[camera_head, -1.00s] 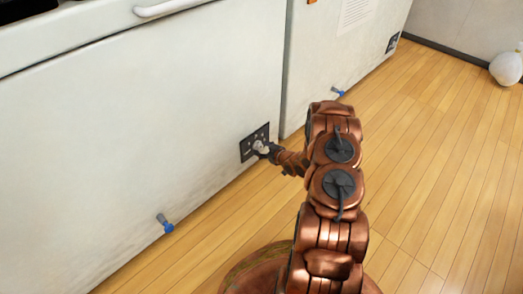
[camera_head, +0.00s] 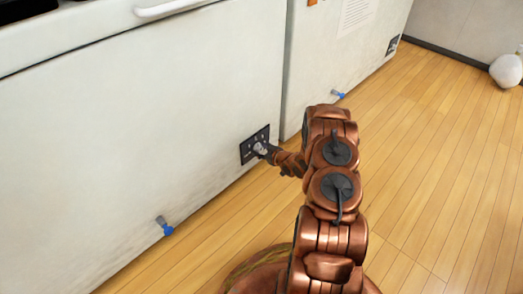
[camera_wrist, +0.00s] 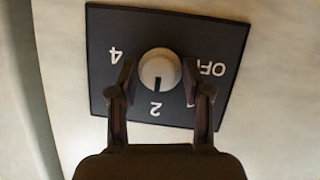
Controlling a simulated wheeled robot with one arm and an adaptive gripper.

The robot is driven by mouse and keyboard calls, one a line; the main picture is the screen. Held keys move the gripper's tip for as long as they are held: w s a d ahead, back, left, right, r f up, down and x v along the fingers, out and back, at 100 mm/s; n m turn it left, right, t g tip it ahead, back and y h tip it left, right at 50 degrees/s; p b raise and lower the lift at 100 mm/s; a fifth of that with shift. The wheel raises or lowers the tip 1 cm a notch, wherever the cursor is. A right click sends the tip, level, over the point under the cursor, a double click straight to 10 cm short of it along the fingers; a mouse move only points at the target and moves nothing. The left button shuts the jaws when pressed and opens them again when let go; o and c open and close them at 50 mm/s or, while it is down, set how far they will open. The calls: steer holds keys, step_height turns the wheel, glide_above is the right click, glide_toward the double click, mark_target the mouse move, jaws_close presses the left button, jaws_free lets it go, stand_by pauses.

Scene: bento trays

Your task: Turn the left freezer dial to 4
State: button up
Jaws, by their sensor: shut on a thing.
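The left freezer (camera_head: 120,130) is the white chest on the left in the head view. Its dark dial panel (camera_head: 246,151) is low near its right end. In the wrist view the panel (camera_wrist: 215,45) appears upside down, with 4 at left, 2 below the dial and OFF at right. The round white dial (camera_wrist: 160,64) is in its middle, and a dark mark on it points toward the 2. My gripper (camera_wrist: 158,77) is shut on the dial, one dark finger on each side. In the head view my gripper (camera_head: 268,151) reaches the panel from the right.
A second white freezer (camera_head: 340,55) stands to the right, with its own panel (camera_head: 392,44). Blue-tipped spouts (camera_head: 165,226) stick out low from both fronts. The wood floor (camera_head: 440,170) at right is clear. A pale round object (camera_head: 506,69) lies by the far wall.

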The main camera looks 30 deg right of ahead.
steer(key=shift+r+m+p, duration=0.1)
steer(key=shift+m+p, duration=0.2)
steer(key=shift+p, duration=0.25)
steer(key=shift+d+r+m+y+p, duration=0.15)
steer(key=shift+m+y+p, duration=0.45)
steer(key=shift+p, duration=0.6)
steer(key=shift+d+m+y+p, duration=0.1)
steer(key=shift+m+y+p, duration=0.2)
steer(key=shift+m+p, duration=0.2)
steer(key=shift+f+m+g+y, duration=0.35)
steer(key=shift+m+y, duration=0.25)
steer(key=shift+m, duration=0.3)
steer(key=shift+d+f+m+t+y+b, duration=0.1)
steer(key=shift+m+t+y+b, duration=0.15)
steer(key=shift+m+y+b, duration=1.15)
steer(key=shift+d+f+m+t+y+b, duration=0.1)
steer(key=shift+m+t+y+b, duration=0.3)
steer(key=shift+m+b, duration=1.15)
steer(key=shift+f+m+t+y+b, duration=0.1)
steer(key=shift+m+y+b, duration=0.9)
steer(key=shift+m, duration=1.05)
steer(key=shift+r, duration=0.1)
steer(key=o, duration=0.9)
steer(key=shift+w, duration=0.1)
